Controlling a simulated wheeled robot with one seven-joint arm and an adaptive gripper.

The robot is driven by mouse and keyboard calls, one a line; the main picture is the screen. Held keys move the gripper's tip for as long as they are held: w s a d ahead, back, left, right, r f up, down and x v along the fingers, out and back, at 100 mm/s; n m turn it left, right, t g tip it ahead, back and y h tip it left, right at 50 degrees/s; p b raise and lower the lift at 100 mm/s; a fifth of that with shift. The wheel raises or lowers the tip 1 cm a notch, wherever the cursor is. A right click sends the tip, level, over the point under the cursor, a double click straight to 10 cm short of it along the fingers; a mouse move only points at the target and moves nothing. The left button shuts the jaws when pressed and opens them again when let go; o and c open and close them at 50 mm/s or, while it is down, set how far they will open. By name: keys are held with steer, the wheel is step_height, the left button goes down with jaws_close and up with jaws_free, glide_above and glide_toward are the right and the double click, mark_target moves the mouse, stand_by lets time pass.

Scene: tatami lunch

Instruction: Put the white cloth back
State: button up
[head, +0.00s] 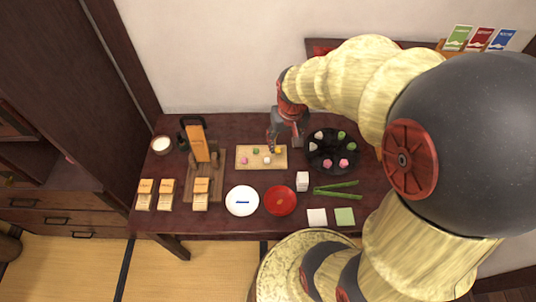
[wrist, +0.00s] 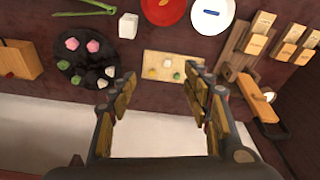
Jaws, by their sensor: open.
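A flat white square (head: 317,217), which looks like the white cloth, lies at the table's front edge. A similar green square (head: 345,216) lies just right of it. My gripper (head: 273,146) is at the back of the table, over the far side of a light wooden board (head: 241,158), well behind the white square. In the wrist view my gripper (wrist: 160,76) is open, with nothing between its fingers. The wrist view does not show the white square.
A dark round tray (head: 314,163) of sweets stands right of the board. A white block (head: 302,181), green tongs (head: 337,189), a red plate (head: 280,201) and a white plate (head: 242,201) stand nearer the front. Wooden pieces (head: 201,190) fill the left. My arm covers the right.

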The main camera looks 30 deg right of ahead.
steer(key=s+a+r+n+t, duration=0.3)
steer(key=s+a+r, duration=0.7)
steer(key=a+r, duration=0.3)
steer(key=shift+s+a+r+n+t+y, duration=0.15)
steer(key=shift+a+r+n+t+y, duration=0.2)
steer(key=shift+r, duration=1.05)
